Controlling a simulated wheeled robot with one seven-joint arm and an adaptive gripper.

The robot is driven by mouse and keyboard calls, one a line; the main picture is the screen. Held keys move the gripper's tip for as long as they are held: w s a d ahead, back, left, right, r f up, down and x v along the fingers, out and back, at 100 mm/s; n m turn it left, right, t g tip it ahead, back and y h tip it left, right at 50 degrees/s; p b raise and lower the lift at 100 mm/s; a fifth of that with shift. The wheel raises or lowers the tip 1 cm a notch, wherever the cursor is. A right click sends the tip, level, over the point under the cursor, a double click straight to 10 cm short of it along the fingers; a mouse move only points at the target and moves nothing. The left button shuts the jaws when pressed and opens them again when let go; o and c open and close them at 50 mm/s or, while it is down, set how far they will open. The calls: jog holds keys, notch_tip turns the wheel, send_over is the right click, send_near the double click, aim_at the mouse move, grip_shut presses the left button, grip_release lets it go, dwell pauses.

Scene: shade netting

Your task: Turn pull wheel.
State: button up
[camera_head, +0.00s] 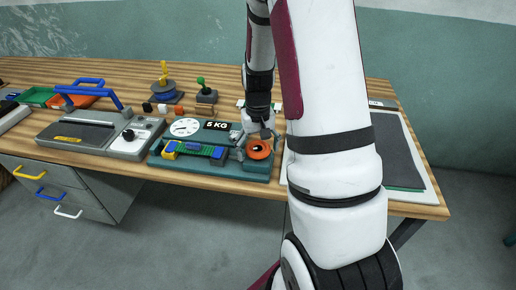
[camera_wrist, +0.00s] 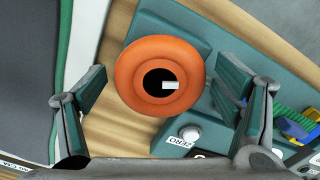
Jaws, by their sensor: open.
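The pull wheel is an orange ring with a dark centre and a small pale piece in it. In the head view the wheel (camera_head: 260,154) sits at the right end of a teal tester (camera_head: 240,167) on the bench. In the head view my gripper (camera_head: 262,133) is right by the wheel and partly hidden by my arm. I cannot tell its exact height over the wheel.
The tester carries a white dial (camera_head: 185,127), a "5 KG" sign (camera_head: 216,126) and a green, blue and yellow strip (camera_head: 195,150). A white ZERO button (camera_wrist: 190,132) is close to the wheel. A grey sealer-like machine (camera_head: 75,132) stands left. A dark mat (camera_head: 385,150) lies right.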

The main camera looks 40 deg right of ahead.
jog(key=c, duration=1.2)
jog(key=shift+o, duration=0.2)
jog(key=shift+m, duration=0.4)
jog(key=m, duration=0.9)
jog(key=shift+m, duration=0.3)
jog(key=o, duration=1.2)
jog(key=shift+c, duration=0.2)
